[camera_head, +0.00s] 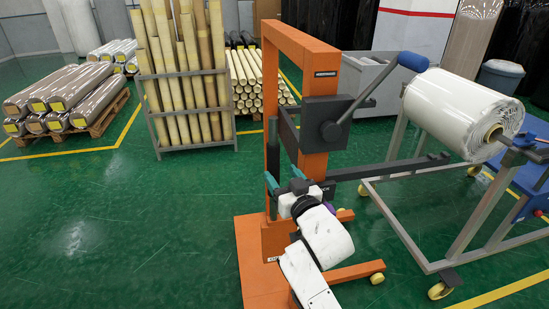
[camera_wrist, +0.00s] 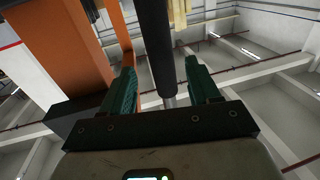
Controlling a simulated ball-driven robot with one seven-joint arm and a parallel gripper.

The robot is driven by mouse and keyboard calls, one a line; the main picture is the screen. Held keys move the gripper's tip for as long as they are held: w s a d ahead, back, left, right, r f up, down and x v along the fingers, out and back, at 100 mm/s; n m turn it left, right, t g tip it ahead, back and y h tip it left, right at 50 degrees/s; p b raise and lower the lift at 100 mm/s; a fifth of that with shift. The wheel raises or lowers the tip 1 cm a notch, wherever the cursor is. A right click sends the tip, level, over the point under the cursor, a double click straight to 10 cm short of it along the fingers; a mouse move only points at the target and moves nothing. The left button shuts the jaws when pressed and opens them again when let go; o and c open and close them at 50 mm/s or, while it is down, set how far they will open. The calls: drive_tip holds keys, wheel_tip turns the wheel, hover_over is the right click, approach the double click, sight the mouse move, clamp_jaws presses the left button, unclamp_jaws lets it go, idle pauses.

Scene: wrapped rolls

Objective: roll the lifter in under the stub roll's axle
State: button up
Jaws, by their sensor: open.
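The lifter is an orange frame (camera_head: 315,100) on a low wheeled base, with a crank that has a blue grip (camera_head: 413,61). Its dark beam (camera_head: 400,167) reaches right, its tip showing just below and left of the white wrapped stub roll (camera_head: 455,105). The roll lies on a grey stand (camera_head: 480,220); its axle (camera_head: 525,141) sticks out at the right end. My gripper (camera_head: 283,177) is at the lifter's left side. In the wrist view, my open gripper (camera_wrist: 162,82) has its fingers either side of a dark upright handle (camera_wrist: 155,40); contact is unclear.
The lifter's feet have yellow wheels (camera_head: 377,278), close to the stand's yellow casters (camera_head: 440,290). A blue cart (camera_head: 535,185) stands at the right. A rack of tubes (camera_head: 185,90) and wrapped rolls on a pallet (camera_head: 95,125) are behind left. Green floor is clear at front left.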

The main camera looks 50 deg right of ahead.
drive_tip(key=p+x, duration=0.1)
drive_tip(key=x, duration=0.6)
drive_tip(key=shift+w+d, duration=0.1)
drive_tip(key=shift+w, duration=0.3)
clamp_jaws()
idle(0.4)
